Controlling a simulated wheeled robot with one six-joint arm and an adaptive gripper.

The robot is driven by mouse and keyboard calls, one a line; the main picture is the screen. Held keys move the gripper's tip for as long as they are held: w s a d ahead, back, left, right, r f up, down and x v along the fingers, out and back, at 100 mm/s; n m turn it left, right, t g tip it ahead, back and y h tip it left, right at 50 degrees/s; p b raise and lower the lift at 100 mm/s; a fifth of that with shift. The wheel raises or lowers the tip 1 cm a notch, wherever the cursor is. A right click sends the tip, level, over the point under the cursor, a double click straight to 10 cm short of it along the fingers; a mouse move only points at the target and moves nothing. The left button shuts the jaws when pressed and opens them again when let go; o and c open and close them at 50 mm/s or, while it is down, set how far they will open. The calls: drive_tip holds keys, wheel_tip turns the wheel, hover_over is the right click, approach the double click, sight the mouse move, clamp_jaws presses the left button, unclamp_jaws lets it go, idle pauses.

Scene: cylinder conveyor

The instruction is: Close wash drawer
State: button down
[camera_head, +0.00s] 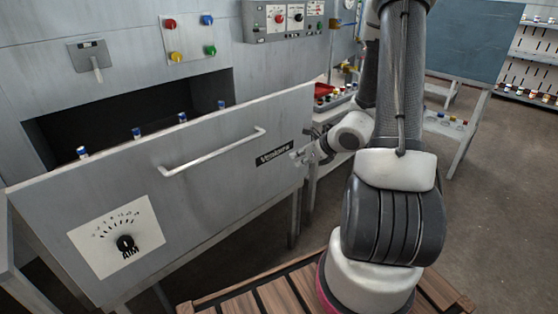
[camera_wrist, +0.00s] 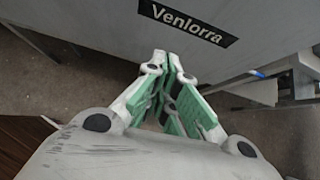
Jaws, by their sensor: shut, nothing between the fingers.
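The wash drawer (camera_head: 215,165) is a large grey metal drawer, pulled out from the dark opening (camera_head: 110,115) of the grey machine. Its front has a white bar handle (camera_head: 213,153), a dial plate (camera_head: 116,237) and a black "Venlorra" label (camera_head: 274,153). In the wrist view the label (camera_wrist: 188,22) and the lower drawer front (camera_wrist: 110,40) show at the top. My gripper (camera_head: 298,157) is shut and empty at the right end of the drawer front, just right of the label. Its fingertips (camera_wrist: 166,58) are close to the front's lower edge; I cannot tell whether they touch.
Several blue-capped cylinders (camera_head: 136,133) stand behind the drawer front. A control panel (camera_head: 290,18) and coloured buttons (camera_head: 188,38) are on the machine wall. Open floor (camera_head: 500,200) lies at right.

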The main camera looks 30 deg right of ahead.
approach(269, 164)
wheel_tip(269, 164, down, 3)
drive_tip(key=s, duration=0.1)
drive_tip(key=shift+m, duration=0.3)
drive_tip(key=w, duration=0.2)
drive_tip(key=w+a, duration=0.1)
drive_tip(key=w, duration=0.1)
drive_tip(key=shift+w+f, duration=0.1)
drive_tip(key=shift+f, duration=0.15)
